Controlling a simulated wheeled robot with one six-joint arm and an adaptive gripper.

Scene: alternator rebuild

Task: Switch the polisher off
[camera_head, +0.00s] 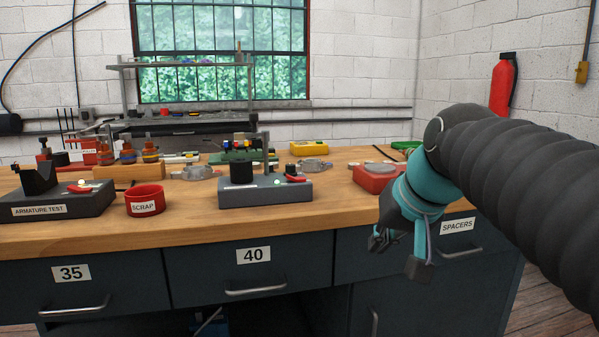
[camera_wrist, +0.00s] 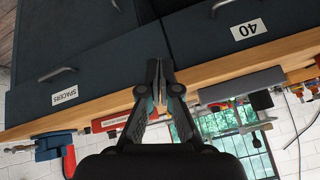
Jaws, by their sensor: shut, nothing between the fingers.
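A grey box unit (camera_head: 265,192) stands near the front edge of the bench, centre of the head view.
A similar unit labelled ARMATURE TEST (camera_head: 62,201) and a red SCRAP cup (camera_head: 146,200) stand to the left. A red box with a grey disc (camera_head: 376,176) sits near my arm. Wooden bench top (camera_head: 335,196) is bare right of the grey unit. Several parts stand behind.

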